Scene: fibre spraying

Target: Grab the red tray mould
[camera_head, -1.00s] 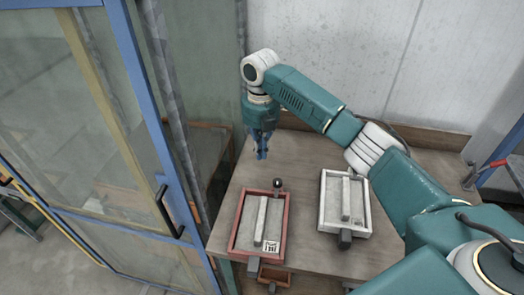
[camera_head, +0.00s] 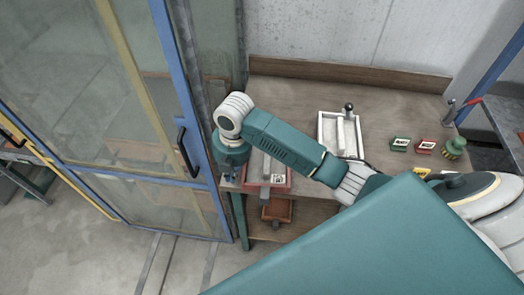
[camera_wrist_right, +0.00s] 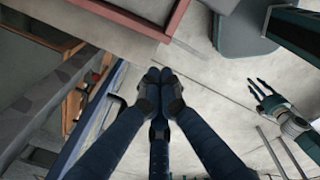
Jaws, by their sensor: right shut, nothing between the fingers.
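The red tray mould (camera_head: 287,184) lies at the front left of the wooden table, with a grey bar and a white label in it. My right arm hides its back and right parts in the head view. A red frame edge, likely the same tray, shows at the top of the right wrist view (camera_wrist_right: 174,22). My right gripper (camera_wrist_right: 158,76) is shut and empty, its blue fingertips together, apart from that edge. In the head view it is mostly hidden under my wrist, left of the tray. My left gripper (camera_wrist_right: 264,96) shows in the right wrist view with fingers spread.
A white tray mould (camera_head: 324,130) stands further back on the table (camera_head: 290,95). Small green (camera_head: 400,144) and red (camera_head: 426,146) boxes lie at the right. A blue-framed glass door (camera_head: 190,110) is close left of my right gripper. A reddish-brown box (camera_head: 277,211) sits below the tabletop.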

